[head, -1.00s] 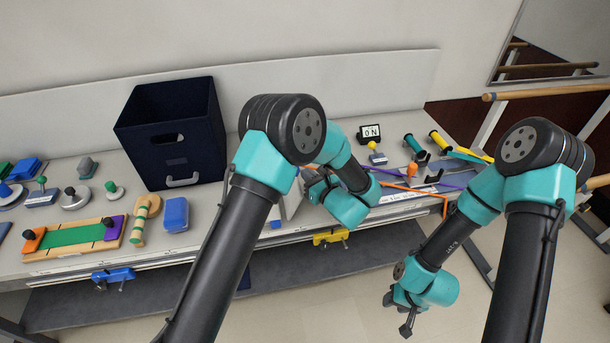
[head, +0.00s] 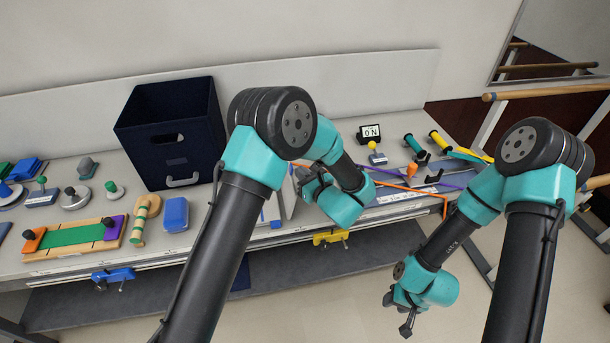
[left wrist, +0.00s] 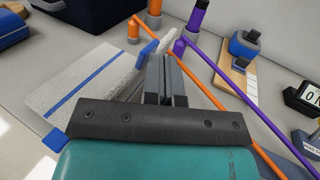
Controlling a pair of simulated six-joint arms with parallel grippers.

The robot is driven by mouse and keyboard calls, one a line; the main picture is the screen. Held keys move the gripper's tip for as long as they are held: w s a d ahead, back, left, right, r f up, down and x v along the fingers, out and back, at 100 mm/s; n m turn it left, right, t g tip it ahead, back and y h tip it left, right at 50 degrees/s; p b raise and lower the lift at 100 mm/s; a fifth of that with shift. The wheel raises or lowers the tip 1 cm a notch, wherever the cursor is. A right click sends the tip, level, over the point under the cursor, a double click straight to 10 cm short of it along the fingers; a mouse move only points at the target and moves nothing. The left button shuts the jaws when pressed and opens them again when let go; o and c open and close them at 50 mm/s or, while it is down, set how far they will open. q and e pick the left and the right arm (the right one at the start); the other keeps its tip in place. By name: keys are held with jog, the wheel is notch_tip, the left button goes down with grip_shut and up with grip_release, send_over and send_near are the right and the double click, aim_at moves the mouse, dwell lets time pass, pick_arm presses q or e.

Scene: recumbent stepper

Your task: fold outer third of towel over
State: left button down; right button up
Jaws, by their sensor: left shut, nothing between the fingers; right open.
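The towel (left wrist: 95,85) is pale, speckled grey-white with a blue stripe and lies on the bench in the left wrist view. Near its right edge a narrow pale part with a blue band (left wrist: 147,50) stands beside my fingers; whether it is raised I cannot tell. My left gripper (left wrist: 166,80) is shut and empty, just right of the towel. In the head view my left gripper (head: 308,180) is over the bench, and my left arm hides most of the towel, leaving a pale strip (head: 287,200). My right gripper (head: 406,325) is open and low, in front of the bench.
A dark blue bin (head: 172,135) stands behind the towel, to its left. An orange rod (left wrist: 195,85) and a purple rod (left wrist: 240,90) lie close right of my left gripper. A blue block (head: 176,214) and several exercise tools sit to the left.

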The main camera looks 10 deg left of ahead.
pick_arm(q)
jog(key=shift+s+a+r, duration=0.2)
jog(key=shift+a+r, duration=0.05)
jog(key=shift+a, duration=0.35)
jog(key=shift+s+a+r, duration=0.2)
jog(key=shift+a+r, duration=0.05)
jog(key=shift+a, duration=0.45)
jog(key=shift+s+a+r, duration=0.15)
jog(key=shift+s+a, duration=0.15)
jog(key=shift+a, duration=0.55)
jog(key=shift+s+a+r, duration=0.1)
jog(key=shift+s+a, duration=0.15)
jog(key=shift+a, duration=0.55)
jog(key=shift+a, duration=0.15)
jog(key=shift+s+a+f, duration=0.15)
jog(key=shift+s+a, duration=0.15)
jog(key=shift+a, duration=0.5)
jog(key=shift+s+a+f, duration=0.1)
jog(key=shift+s+a, duration=0.15)
jog(key=shift+a, duration=0.55)
jog(key=shift+s+a+f, duration=0.1)
jog(key=shift+a, duration=0.15)
jog(key=shift+d+r, duration=0.1)
jog(key=shift+r, duration=0.65)
